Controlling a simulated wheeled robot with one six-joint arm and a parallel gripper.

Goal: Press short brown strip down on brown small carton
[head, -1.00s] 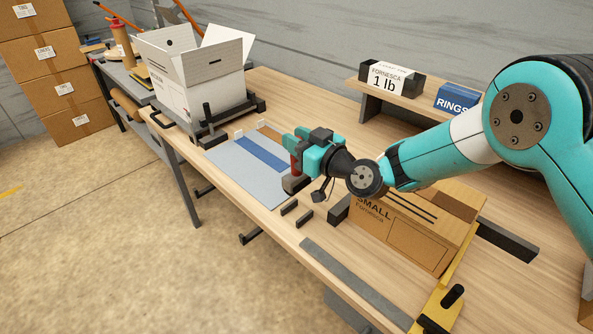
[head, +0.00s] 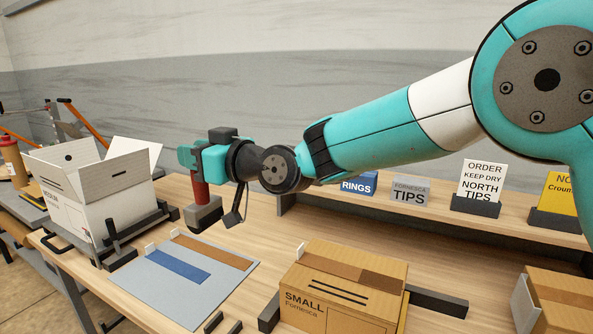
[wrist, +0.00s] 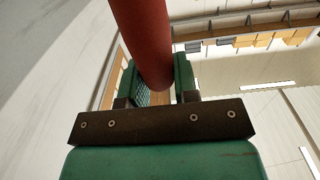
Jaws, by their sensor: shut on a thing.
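The brown small carton (head: 330,311), marked SMALL, stands closed on the bench at the lower middle of the head view. A brown strip (head: 328,264) lies across its top, with a white tab at the strip's left end; I cannot tell whether it lies fully flat. My gripper (head: 200,170) is shut on the red handle (head: 200,192) of a hand tool with a grey block and dark base (head: 203,213). The tool hangs upright, raised above the bench, left of the carton and apart from it. The wrist view shows the red handle (wrist: 143,35) between my fingers.
A grey-blue mat (head: 190,290) holds a blue strip (head: 178,265) and a longer brown strip (head: 215,252). An open white carton (head: 97,208) stands left. Dark stops flank the small carton. Another brown carton (head: 565,300) is at right; a shelf with signs (head: 410,213) runs behind.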

